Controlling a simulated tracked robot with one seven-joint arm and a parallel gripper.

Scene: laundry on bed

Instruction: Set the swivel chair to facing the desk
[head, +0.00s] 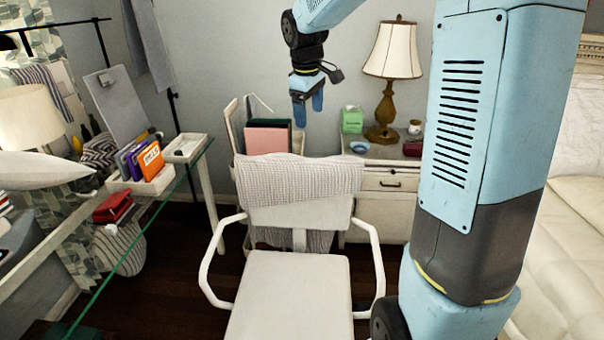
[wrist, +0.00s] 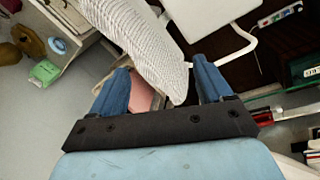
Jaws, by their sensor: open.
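The white swivel chair (head: 295,295) stands in the middle of the head view. Its seat front is toward the camera and its backrest is on the far side, so it faces me, with the desk (head: 140,237) off to its left. A grey knitted throw (head: 300,180) hangs over the backrest. My gripper (head: 308,112) is open, pointing down, above and behind the backrest. In the wrist view the gripper (wrist: 161,66) shows both blue fingers apart, with the throw (wrist: 140,38) and chair seat (wrist: 205,15) beyond them. I cannot tell any contact with the chair.
A white nightstand (head: 385,181) with a lamp (head: 390,60) stands behind the chair. A bin (head: 232,125) with pink and green files is behind the backrest. The desk holds a folder tray (head: 142,182). A bed (head: 565,240) is at right. Dark floor shows left of the chair.

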